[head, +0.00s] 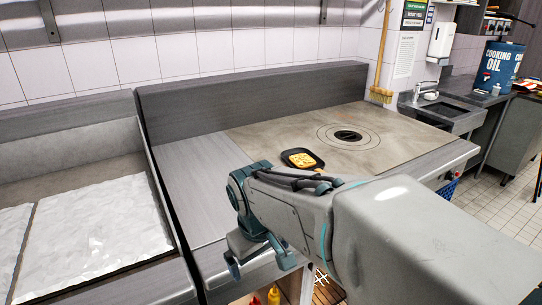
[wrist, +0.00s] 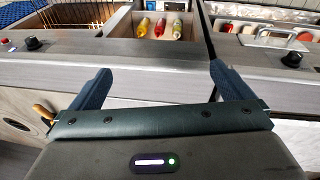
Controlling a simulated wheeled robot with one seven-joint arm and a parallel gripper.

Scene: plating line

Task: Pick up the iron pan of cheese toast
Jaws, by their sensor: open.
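The iron pan (head: 302,159) is black and small, with a yellow cheese toast (head: 304,159) in it. It sits on the flat cooktop behind my arm in the head view, and a short handle seems to point toward the front right. My gripper (head: 258,262) is in front of the counter, low and left of the pan, and well apart from it. In the wrist view my gripper (wrist: 158,85) has its two fingers spread wide with nothing between them. The pan does not show in the wrist view.
A round burner plate (head: 347,136) lies right of the pan. Steel counter (head: 195,175) to its left is bare. A foil-lined well (head: 95,225) is at far left. Several sauce bottles (wrist: 161,27) stand in a recess below the counter. A sink (head: 450,113) is at right.

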